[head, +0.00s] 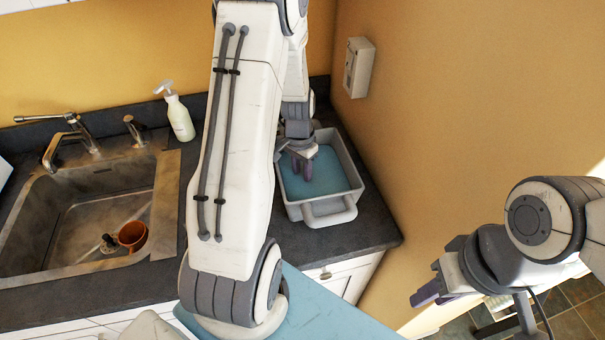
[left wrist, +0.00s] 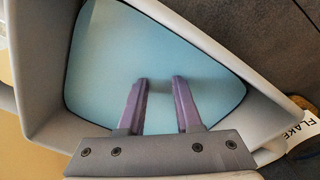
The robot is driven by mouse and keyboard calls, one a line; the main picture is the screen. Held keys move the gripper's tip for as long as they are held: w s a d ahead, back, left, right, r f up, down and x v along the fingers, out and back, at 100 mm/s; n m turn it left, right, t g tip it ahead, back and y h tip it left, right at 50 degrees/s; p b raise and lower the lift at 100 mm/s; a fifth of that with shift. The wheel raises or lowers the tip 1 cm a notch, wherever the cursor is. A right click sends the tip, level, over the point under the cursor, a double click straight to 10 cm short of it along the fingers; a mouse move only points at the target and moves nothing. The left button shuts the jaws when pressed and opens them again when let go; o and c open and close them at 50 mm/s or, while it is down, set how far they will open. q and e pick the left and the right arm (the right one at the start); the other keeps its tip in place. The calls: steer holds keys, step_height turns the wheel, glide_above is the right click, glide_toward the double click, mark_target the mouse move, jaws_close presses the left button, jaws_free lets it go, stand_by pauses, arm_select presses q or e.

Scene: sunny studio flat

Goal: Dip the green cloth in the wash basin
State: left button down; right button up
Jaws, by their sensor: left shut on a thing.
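The wash basin (head: 330,210) is a grey tub of blue water (head: 335,172) on the dark counter, in the corner by the wall. My left gripper (head: 302,170) points down inside it. In the left wrist view the purple fingers (left wrist: 160,82) stand a little apart, and their tips end at the water (left wrist: 110,60) inside the grey basin walls (left wrist: 40,80). They are shut on the green cloth, which shows in neither view; the opaque water hides whatever is below the tips. My right gripper (head: 425,293) is empty-looking, away at the right; its jaw gap is unclear.
A steel sink (head: 85,215) with a tap (head: 70,140) and an orange-brown cup (head: 133,235) lies left of the basin. A soap bottle (head: 180,118) stands behind it. A label reading FLAKE (left wrist: 305,130) shows beside the basin. The counter (head: 375,225) right of the basin is clear.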

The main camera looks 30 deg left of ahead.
mark_target(314, 186)
arm_select(q)
steer(key=shift+w+d, duration=0.15)
steer(key=shift+d, duration=1.6)
steer(key=a, duration=0.7)
steer(key=shift+s, duration=0.35)
steer(key=d, duration=0.7)
steer(key=shift+w+p, duration=0.4)
steer(key=shift+s+a, duration=0.2)
steer(key=shift+a, duration=1.55)
steer(key=shift+r, duration=0.15)
step_height(314, 186, up, 13)
steer(key=p, duration=1)
steer(key=shift+p, duration=0.3)
